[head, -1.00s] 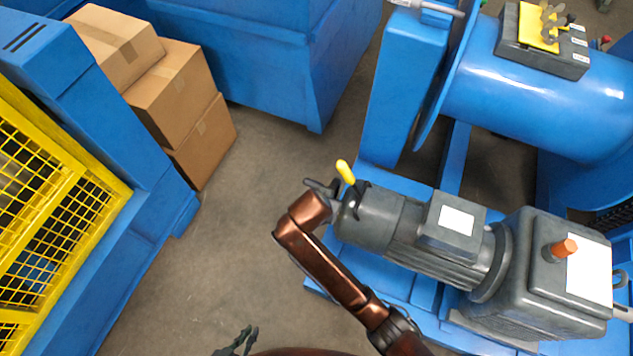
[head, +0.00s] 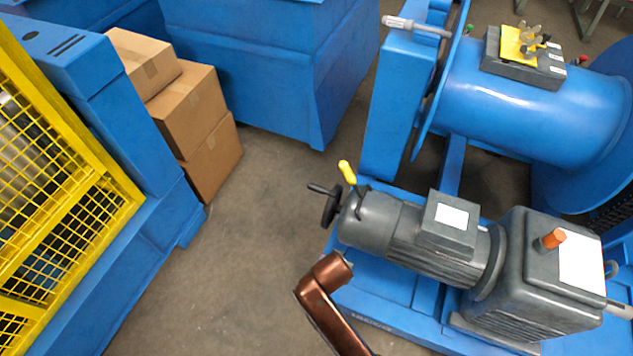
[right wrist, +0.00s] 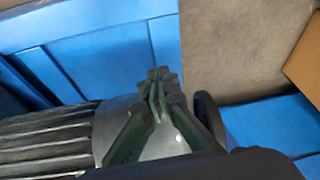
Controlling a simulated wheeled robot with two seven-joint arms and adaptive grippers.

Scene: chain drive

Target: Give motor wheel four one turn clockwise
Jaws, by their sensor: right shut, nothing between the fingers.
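A grey motor (head: 375,222) lies on a blue base in the head view. A black handwheel (head: 331,205) with a crank handle (head: 318,188) is at its left end, seen nearly edge-on. No number is readable on it. My copper-coloured right arm (head: 327,285) ends below the wheel, apart from it in the picture; its gripper is hidden there. In the right wrist view my right gripper (right wrist: 158,80) is shut and empty over the motor housing (right wrist: 122,122). The dark wheel rim (right wrist: 207,118) is right of the fingers. My left gripper is out of view.
A yellow lever (head: 347,172) stands up beside the wheel. The blue base (head: 372,297) runs under the motor. A blue drum (head: 540,100) is behind it. Cardboard boxes (head: 190,110) and a yellow mesh guard (head: 60,190) are at left. Floor between is clear.

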